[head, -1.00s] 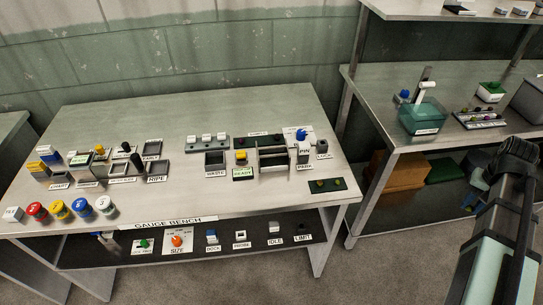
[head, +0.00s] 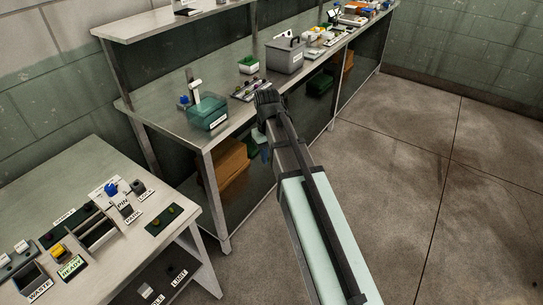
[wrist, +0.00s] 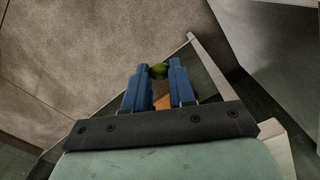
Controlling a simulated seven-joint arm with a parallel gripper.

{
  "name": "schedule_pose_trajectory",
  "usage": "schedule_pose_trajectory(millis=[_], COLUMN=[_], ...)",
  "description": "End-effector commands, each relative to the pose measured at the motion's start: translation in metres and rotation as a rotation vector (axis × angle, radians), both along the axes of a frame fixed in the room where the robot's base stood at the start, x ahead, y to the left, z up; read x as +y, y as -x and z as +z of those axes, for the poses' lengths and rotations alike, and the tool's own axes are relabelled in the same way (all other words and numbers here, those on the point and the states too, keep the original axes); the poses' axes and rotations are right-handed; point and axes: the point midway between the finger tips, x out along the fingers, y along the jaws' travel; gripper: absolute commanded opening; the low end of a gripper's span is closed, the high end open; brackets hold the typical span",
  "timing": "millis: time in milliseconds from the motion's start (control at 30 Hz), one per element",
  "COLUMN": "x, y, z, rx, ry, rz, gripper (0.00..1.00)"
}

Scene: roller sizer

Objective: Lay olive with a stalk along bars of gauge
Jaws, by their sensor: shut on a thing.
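My gripper (wrist: 159,68) shows in the wrist view with its two blue fingers shut on a small green olive (wrist: 159,72) at their tips. I cannot make out a stalk on it. In the head view the gripper is mostly hidden behind my arm, beside the long bench's front edge; the olive does not show there. The gauge (head: 97,232), with its pale bars over a dark opening, sits on the gauge bench at lower left, well away from the gripper. Two green olives lie on a dark pad (head: 165,219) at the bench's right end.
The gauge bench (head: 88,165) carries a blue knob (head: 111,189), a yellow READY block (head: 58,251) and a WASTE bin (head: 33,279). The long bench holds a teal container (head: 207,112), an olive tray (head: 250,89) and a grey box (head: 285,55). Open floor lies right.

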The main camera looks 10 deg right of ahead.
Motion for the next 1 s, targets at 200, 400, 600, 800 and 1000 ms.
schedule_pose_trajectory(millis=[200,400,600,800,1000], x=[0.062,0.113,0.163,0.213,0.264], y=[-0.010,-0.010,-0.006,0.002,0.014], z=[0.004,0.008,0.013,0.018,0.023], rx=[0.053,0.089,0.114,0.125,0.116], ry=[0.027,0.069,0.126,0.194,0.279], rz=[0.397,0.739,1.074,1.410,1.753], gripper=[0.00,0.00,0.00,0.00,0.00])
